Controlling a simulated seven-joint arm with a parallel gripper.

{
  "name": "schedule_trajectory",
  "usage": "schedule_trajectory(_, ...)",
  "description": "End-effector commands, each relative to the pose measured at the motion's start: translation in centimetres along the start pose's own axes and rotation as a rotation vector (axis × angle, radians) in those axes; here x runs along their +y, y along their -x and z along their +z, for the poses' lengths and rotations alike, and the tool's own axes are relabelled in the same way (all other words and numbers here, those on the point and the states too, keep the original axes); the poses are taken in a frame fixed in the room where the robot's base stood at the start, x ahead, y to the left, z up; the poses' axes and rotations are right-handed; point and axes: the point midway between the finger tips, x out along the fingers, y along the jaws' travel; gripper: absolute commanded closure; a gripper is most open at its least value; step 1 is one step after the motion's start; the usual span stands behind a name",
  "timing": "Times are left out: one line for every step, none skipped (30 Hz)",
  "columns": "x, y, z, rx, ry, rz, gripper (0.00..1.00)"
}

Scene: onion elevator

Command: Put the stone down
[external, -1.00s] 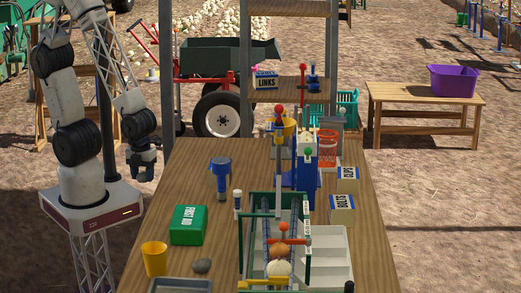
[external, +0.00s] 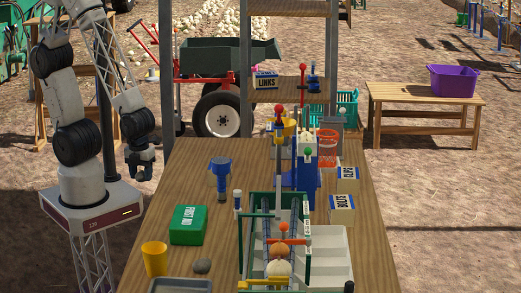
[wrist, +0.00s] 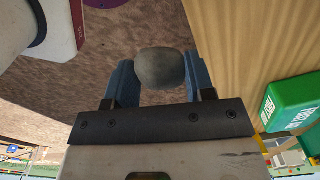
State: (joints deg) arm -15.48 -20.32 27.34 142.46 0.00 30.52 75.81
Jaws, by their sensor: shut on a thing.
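A grey, rounded stone (wrist: 160,66) sits between the two blue fingers of my gripper (wrist: 160,78) in the wrist view. My gripper is shut on it, with bare brown ground behind it. In the external view my gripper (external: 141,166) hangs just off the far left edge of the wooden table (external: 180,165); the held stone is not clearly visible there.
A green first aid box (external: 188,225) and a blue tool (external: 221,177) stand on the left half of the table. A green-framed conveyor (external: 279,215) with onions fills the middle. The table's far left corner is clear.

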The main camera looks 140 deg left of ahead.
Motion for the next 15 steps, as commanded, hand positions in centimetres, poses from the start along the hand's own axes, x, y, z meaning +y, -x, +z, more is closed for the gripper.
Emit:
schedule_trajectory(-0.3,0.1,-0.2,0.000,-0.003,-0.001,0.80)
schedule_trajectory(-0.5,0.2,-0.4,0.000,-0.005,0.000,0.80)
schedule_trajectory(-0.8,0.3,-0.7,0.000,-0.008,0.000,0.80)
schedule_trajectory(-1.1,0.5,-0.9,0.000,-0.011,0.000,0.80)
schedule_trajectory(-1.5,0.7,-1.2,0.000,-0.015,0.000,0.80)
schedule_trajectory(-2.0,0.9,-1.7,0.000,-0.020,-0.001,0.80)
schedule_trajectory(-2.5,1.1,-2.0,0.000,-0.024,-0.002,0.80)
schedule_trajectory(-2.9,1.3,-2.4,0.000,-0.028,-0.002,0.80)
schedule_trajectory(-3.6,1.6,-3.0,0.000,-0.035,-0.002,0.80)
schedule_trajectory(-4.0,1.9,-3.5,0.000,-0.041,-0.002,0.80)
schedule_trajectory(-4.6,2.1,-4.0,0.000,-0.046,-0.002,0.80)
schedule_trajectory(-5.3,2.5,-4.8,0.000,-0.053,-0.002,0.80)
schedule_trajectory(-5.8,2.8,-5.3,0.000,-0.059,-0.002,0.80)
schedule_trajectory(-6.3,3.0,-5.9,0.000,-0.064,-0.002,0.80)
schedule_trajectory(-7.0,3.4,-6.7,0.000,-0.071,-0.003,0.80)
